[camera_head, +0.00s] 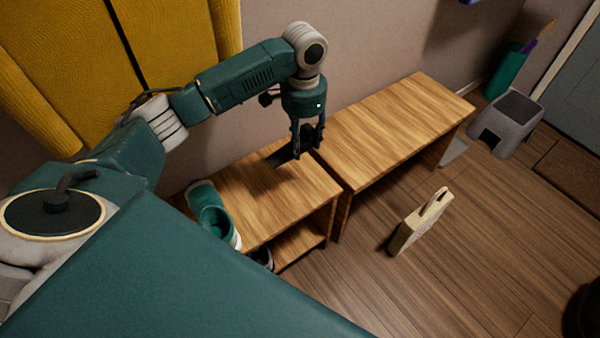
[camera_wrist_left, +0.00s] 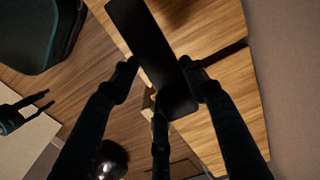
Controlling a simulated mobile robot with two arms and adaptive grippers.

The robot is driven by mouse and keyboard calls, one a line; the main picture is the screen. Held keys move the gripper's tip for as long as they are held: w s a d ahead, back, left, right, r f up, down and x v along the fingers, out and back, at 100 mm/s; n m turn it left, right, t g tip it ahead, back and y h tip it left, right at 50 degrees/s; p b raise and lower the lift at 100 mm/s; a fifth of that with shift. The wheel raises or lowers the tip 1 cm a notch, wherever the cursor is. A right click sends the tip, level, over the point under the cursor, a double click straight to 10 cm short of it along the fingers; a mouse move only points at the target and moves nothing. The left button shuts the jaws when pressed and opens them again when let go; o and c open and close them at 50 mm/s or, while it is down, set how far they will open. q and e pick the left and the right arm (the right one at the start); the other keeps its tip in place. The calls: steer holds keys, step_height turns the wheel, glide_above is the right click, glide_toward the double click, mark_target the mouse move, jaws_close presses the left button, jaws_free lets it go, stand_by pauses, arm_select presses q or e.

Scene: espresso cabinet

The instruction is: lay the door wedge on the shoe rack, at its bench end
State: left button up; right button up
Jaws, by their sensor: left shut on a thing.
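The door wedge (camera_head: 280,158) is a dark, flat, long piece. My left gripper (camera_head: 306,148) is shut on it, and it sticks out from between the fingers. The wrist view shows the black wedge (camera_wrist_left: 143,40) between the dark fingertips, tilted across the picture. The shoe rack (camera_head: 290,195) is the lower wooden piece at centre left. The wedge is over its far part, near the bench (camera_head: 395,130); I cannot tell whether it touches the top. What looks like my right gripper (camera_wrist_left: 40,103) shows at the wrist view's left edge, fingers apart and empty.
A teal and white shoe-like item (camera_head: 212,218) occupies the rack's near end. A narrow gap separates rack and bench. The bench top is clear. A pale box-like thing with a handle (camera_head: 420,222) stands on the floor. A grey step stool (camera_head: 508,122) stands beyond the bench.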

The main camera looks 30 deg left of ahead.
arm_select(q)
steer(key=b, duration=0.3)
glide_above(302, 183)
step_height(302, 183, down, 12)
steer(key=shift+d+r, duration=0.1)
steer(key=shift+r, duration=0.1)
step_height(302, 183, down, 4)
steer(key=shift+r, duration=0.2)
steer(key=shift+f, duration=0.1)
arm_select(e)
steer(key=w+v, duration=0.3)
steer(key=v, duration=1)
steer(key=shift+r+t, duration=0.4)
steer(key=shift+r, duration=0.15)
arm_select(q)
steer(key=shift+f, duration=0.1)
arm_select(e)
steer(key=shift+w+f, duration=0.15)
arm_select(q)
steer(key=o, duration=1.2)
steer(key=shift+o, duration=0.2)
